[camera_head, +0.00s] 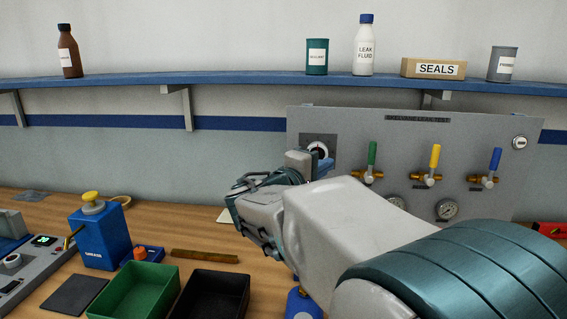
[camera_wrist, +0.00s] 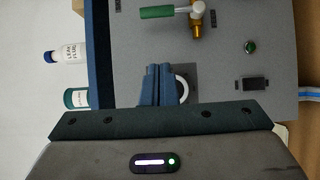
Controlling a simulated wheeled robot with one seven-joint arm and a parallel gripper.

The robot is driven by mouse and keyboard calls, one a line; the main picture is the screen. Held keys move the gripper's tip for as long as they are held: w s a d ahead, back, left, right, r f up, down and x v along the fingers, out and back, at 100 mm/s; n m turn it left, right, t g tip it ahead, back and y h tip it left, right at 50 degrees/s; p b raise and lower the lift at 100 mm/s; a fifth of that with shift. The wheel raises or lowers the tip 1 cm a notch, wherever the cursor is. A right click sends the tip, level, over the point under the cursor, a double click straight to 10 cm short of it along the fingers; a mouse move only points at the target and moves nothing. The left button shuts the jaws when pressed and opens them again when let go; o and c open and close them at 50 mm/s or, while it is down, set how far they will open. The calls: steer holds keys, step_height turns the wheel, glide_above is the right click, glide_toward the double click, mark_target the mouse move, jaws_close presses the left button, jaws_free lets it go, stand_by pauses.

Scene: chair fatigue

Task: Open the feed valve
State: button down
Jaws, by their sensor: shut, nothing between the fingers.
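A grey panel (camera_head: 470,130) carries three lever valves with brass fittings: green (camera_head: 372,153), yellow (camera_head: 434,158) and blue (camera_head: 495,161). All three levers point up, across their fittings. My gripper (camera_head: 323,166) is in front of the panel's left part, by a white-ringed round dial (camera_head: 317,149). In the wrist view my blue fingers (camera_wrist: 158,84) are together and empty, partly covering the dial (camera_wrist: 183,88). The green lever (camera_wrist: 158,12) is apart from them at the top edge.
Gauges (camera_head: 446,209) sit below the valves, partly behind my arm. A blue shelf (camera_head: 230,78) with bottles runs above the panel. The bench holds a blue grease box (camera_head: 100,238), a green bin (camera_head: 137,290) and a black bin (camera_head: 212,295).

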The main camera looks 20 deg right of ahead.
mark_target(371, 160)
steer(key=shift+w+d+p, duration=0.3)
steer(key=shift+d+p, duration=0.1)
steer(key=shift+d, duration=1.35)
steer(key=shift+w+d+p, duration=0.25)
steer(key=shift+d+p, duration=0.2)
steer(key=shift+d, duration=1.3)
steer(key=shift+w+d+p, duration=0.3)
steer(key=shift+d+p, duration=0.1)
steer(key=shift+d, duration=1.35)
